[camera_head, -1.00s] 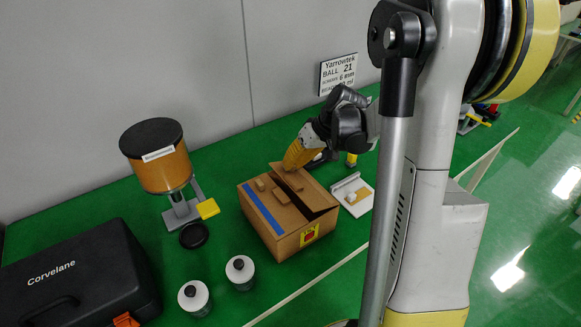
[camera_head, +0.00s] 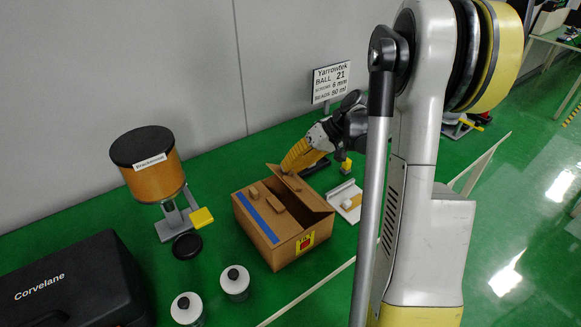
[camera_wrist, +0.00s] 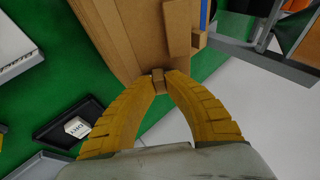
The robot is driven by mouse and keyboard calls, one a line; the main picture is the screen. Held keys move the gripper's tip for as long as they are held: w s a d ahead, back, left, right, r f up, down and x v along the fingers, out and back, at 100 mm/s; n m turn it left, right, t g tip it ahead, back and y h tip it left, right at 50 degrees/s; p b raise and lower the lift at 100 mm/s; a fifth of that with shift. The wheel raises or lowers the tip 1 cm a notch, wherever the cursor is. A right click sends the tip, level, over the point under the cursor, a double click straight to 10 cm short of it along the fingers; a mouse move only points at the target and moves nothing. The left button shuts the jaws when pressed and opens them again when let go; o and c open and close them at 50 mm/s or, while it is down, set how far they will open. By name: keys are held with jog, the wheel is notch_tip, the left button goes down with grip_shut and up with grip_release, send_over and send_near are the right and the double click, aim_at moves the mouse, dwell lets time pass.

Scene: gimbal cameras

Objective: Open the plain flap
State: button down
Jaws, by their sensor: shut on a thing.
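A brown cardboard box (camera_head: 284,252) stands on the green table in the head view. Its left flap carries a blue stripe (camera_head: 262,218) and small cardboard blocks. The plain flap (camera_head: 308,194) on the right is tilted up, with a dark gap beneath its front edge. My gripper (camera_head: 288,170) reaches in from the back right to the plain flap. In the wrist view, its yellow fingers are shut on a small brown tab (camera_wrist: 158,80) at the edge of the cardboard. The box's inside is mostly hidden.
An orange dispenser (camera_head: 158,178) with a black lid (camera_head: 187,246) stands left of the box. Two white-topped jars (camera_head: 235,282) and a black case (camera_head: 70,285) are at front left. A white tray (camera_head: 346,200) lies close to the box's right side, and a sign (camera_head: 332,82) stands behind.

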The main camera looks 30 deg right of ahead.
jog(key=c, duration=1.4)
grip_release()
jog(key=v, duration=1.2)
jog(key=s+a+r+h, duration=0.2)
jog(key=s+a+h, duration=0.1)
jog(key=a, duration=1)
jog(key=s+a+t+h, duration=0.1)
jog(key=s+a, duration=0.2)
jog(key=a, duration=0.1)
jog(key=s+a+f+h, duration=0.1)
jog(key=s+a, duration=0.3)
jog(key=s+a+n+t+h, duration=0.1)
jog(key=s+a+h, duration=0.1)
jog(key=s+a, duration=0.1)
jog(key=shift+s+a+f+t, duration=0.15)
jog(key=shift+a+t, duration=0.15)
jog(key=shift+a, duration=0.1)
